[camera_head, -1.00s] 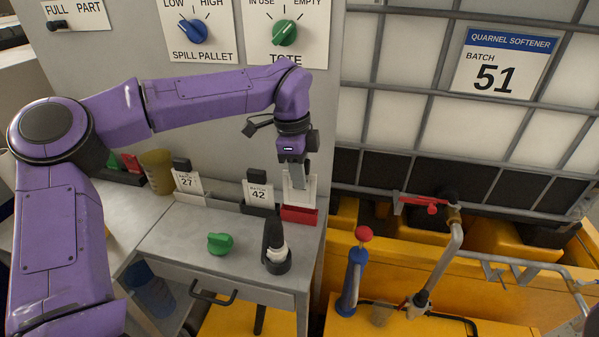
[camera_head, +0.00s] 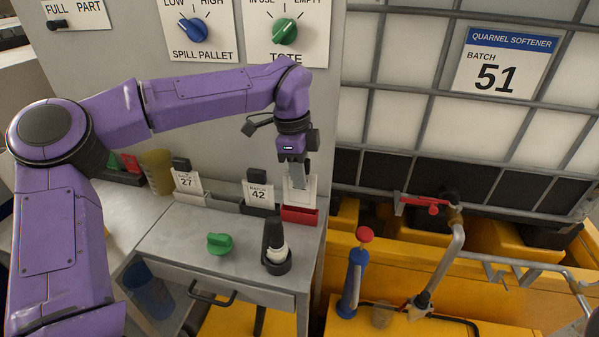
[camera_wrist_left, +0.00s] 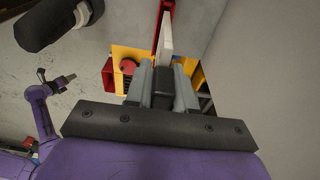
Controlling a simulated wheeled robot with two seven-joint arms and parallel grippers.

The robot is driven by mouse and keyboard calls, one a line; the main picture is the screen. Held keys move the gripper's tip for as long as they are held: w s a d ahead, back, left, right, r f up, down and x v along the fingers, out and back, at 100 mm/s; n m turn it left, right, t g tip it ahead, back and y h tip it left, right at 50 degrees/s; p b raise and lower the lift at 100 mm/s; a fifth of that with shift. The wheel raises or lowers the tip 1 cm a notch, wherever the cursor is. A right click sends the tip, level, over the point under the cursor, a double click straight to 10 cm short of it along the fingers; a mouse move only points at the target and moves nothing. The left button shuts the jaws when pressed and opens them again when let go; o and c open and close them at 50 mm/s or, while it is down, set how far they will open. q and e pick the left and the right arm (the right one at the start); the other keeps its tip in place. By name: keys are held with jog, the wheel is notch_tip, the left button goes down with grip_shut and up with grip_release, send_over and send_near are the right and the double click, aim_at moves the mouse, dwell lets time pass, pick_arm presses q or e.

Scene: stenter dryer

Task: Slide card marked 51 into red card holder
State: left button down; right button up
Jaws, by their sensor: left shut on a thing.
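The red card holder (camera_head: 299,215) stands at the right end of the row at the back edge of the grey bench. My left gripper (camera_head: 297,183) points down just above it, shut on a white card (camera_head: 312,187). The card's lower edge is at or just above the holder's slot; I cannot tell whether it is inside. In the left wrist view the card (camera_wrist_left: 166,35) shows edge-on between the fingers (camera_wrist_left: 163,85), beside the red holder (camera_wrist_left: 165,8).
Left of the red holder stand holders with cards marked 42 (camera_head: 258,193) and 27 (camera_head: 188,183). A tank sign (camera_head: 503,62) reads batch 51. The bench front is otherwise clear.

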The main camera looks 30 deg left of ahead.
aim_at(303, 206)
pick_arm(q)
jog(key=shift+f, duration=0.15)
jog(key=shift+f+b, duration=0.35)
jog(key=shift+b, duration=0.1)
jog(key=shift+f+b, duration=1.8)
jog(key=shift+f, duration=0.1)
jog(key=c, duration=0.9)
grip_release()
jog(key=shift+r, duration=0.1)
jog(key=r, duration=0.3)
jog(key=a+r, duration=0.1)
jog(key=r, duration=0.6)
jog(key=shift+s+a+r+b, duration=0.15)
jog(key=shift+s+r+b, duration=0.05)
jog(key=shift+b, duration=0.15)
